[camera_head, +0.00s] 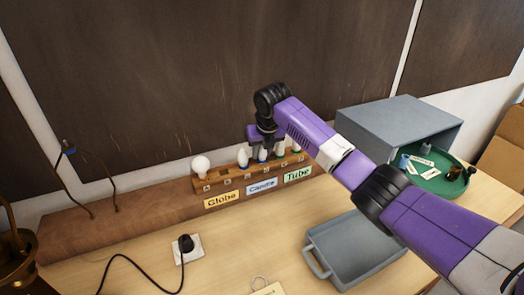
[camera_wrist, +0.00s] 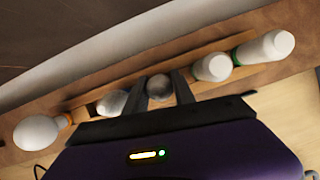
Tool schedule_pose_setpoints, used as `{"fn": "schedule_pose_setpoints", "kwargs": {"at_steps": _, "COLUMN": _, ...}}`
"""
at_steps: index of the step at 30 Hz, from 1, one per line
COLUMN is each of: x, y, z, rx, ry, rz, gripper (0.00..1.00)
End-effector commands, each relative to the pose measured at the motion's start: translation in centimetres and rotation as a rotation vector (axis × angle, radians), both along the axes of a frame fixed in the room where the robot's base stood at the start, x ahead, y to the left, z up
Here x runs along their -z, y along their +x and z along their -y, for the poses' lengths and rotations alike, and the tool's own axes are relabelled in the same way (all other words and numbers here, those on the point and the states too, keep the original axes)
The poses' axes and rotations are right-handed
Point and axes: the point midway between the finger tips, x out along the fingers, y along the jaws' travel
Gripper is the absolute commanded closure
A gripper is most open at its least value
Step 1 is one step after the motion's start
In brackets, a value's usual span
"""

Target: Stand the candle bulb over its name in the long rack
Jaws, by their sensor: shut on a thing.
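The long rack (camera_head: 222,181) stands on the raised ledge at the back and carries the name cards Globe (camera_head: 221,200), Candle (camera_head: 262,186) and Tube (camera_head: 298,174). My gripper (camera_head: 263,146) is at the rack, above the Candle card. It is shut on the candle bulb (camera_head: 263,156), which shows a blue band below the fingers. In the wrist view the bulb (camera_wrist: 160,88) sits shaded between the two fingertips, in line with the rack. Its lower end is hidden, so I cannot tell whether it is seated.
A round globe bulb (camera_head: 200,165) stands at the rack's left end. Another bulb (camera_head: 243,157) is close left of my gripper; a white bulb (camera_wrist: 212,68) and a green-banded tube bulb (camera_wrist: 265,47) are close right. A grey tray (camera_head: 350,250) and green round tray (camera_head: 443,183) lie right.

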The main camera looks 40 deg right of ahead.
Motion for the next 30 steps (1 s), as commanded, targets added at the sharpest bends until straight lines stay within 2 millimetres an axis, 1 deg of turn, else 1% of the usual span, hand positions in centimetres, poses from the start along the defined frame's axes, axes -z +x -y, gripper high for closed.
{"fn": "schedule_pose_setpoints", "kwargs": {"at_steps": 26, "x": 0.42, "y": -0.02, "z": -0.01, "rx": 0.000, "ry": 0.000, "rz": -0.001, "gripper": 1.00}}
{"fn": "schedule_pose_setpoints", "kwargs": {"at_steps": 27, "x": 0.43, "y": -0.02, "z": -0.01, "rx": 0.000, "ry": 0.000, "rz": -0.001, "gripper": 0.65}}
{"fn": "schedule_pose_setpoints", "kwargs": {"at_steps": 29, "x": 0.43, "y": -0.02, "z": -0.01, "rx": 0.000, "ry": 0.000, "rz": -0.001, "gripper": 0.53}}
{"fn": "schedule_pose_setpoints", "kwargs": {"at_steps": 30, "x": 0.43, "y": -0.02, "z": -0.01, "rx": 0.000, "ry": 0.000, "rz": -0.001, "gripper": 0.46}}
